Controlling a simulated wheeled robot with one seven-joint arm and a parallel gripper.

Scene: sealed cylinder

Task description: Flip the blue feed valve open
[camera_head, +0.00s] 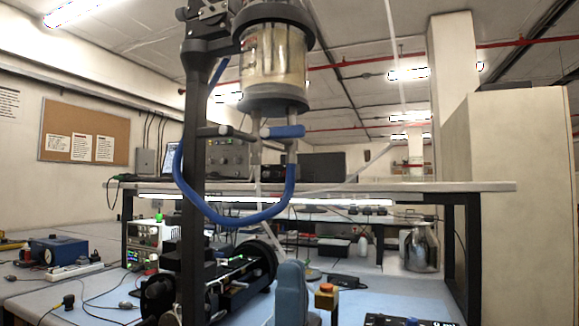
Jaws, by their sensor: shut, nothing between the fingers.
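The blue feed valve handle (284,131) is under the clear cylinder (273,58), at the upper middle of the head view. The handle lies nearly level, crosswise to the upright outlet pipe there. A blue hose (235,222) hangs in a loop below it, its right end rising toward that pipe. The cylinder hangs on a tall black post (193,190) and looks partly filled with pale liquid. My gripper is not visible in this view.
A black horizontal machine (225,285) stands on the bench below. A blue-grey rounded part (291,292) and an orange-topped button box (326,296) are at the bottom middle. A raised shelf (420,187) crosses behind the post. Open space lies right of the cylinder.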

